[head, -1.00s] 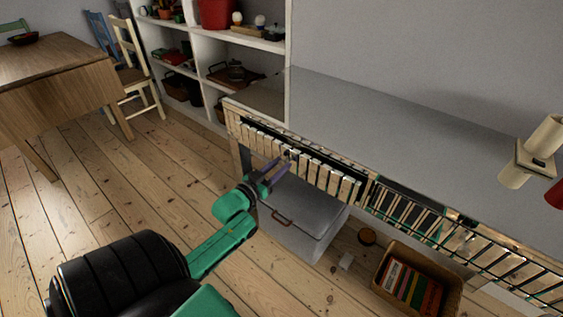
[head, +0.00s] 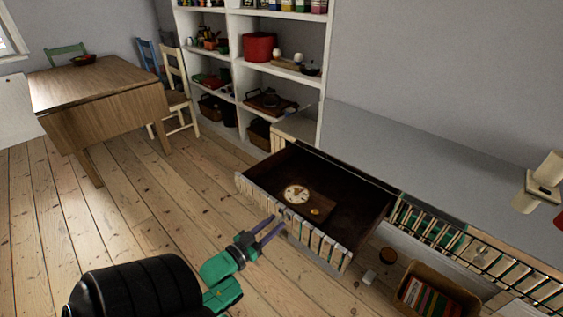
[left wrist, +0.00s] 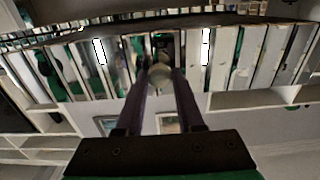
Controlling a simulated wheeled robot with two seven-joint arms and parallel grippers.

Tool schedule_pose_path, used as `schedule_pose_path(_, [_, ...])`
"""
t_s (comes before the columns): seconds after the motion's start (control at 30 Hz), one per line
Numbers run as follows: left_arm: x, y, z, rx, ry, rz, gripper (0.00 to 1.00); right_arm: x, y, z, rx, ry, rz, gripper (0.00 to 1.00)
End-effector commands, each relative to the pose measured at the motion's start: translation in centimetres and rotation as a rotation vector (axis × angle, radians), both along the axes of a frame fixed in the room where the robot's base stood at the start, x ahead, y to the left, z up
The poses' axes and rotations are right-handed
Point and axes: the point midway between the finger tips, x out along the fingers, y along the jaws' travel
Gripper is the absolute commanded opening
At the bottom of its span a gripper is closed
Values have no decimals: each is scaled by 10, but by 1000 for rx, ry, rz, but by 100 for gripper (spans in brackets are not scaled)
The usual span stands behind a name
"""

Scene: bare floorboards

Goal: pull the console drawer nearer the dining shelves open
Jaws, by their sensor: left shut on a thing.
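The console drawer (head: 325,248) nearer the dining shelves (head: 234,65) stands well out from the console (head: 435,150), its dark inside showing. A round white clock-like dial (head: 296,194) and a small brown piece (head: 322,206) lie in it. Its slatted front fills the top of the left wrist view. My left gripper (head: 277,224) is at the middle of this front, shut on the round drawer knob (left wrist: 160,76), which shows between the fingers in the left wrist view. The other console drawer (head: 480,252), at right, looks closed. My right gripper is out of view.
A basket of books (head: 428,290) stands on the floor under the console at right. A wooden dining table (head: 95,85) and chairs are at the far left. Bare floorboards lie open between the table and the drawer.

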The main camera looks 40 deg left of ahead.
Motion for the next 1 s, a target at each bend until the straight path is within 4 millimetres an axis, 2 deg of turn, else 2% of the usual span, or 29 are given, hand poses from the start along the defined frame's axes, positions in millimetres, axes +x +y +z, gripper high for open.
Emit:
schedule_pose_path(0.03, [-7,0,2,-1,3,0,0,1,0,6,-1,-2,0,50])
schedule_pose_path(0.23, [-23,-1,1,-1,1,0,0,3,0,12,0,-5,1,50])
schedule_pose_path(0.67, [-26,-1,0,1,-1,-1,0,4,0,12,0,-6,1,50])
schedule_pose_path(0.7, [-26,-1,0,1,-1,-1,44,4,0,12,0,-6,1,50])
schedule_pose_path(0.77, [-26,-1,0,1,-1,0,65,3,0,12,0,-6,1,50])
schedule_pose_path(1.0, [-26,-1,0,1,-1,0,65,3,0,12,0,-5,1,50])
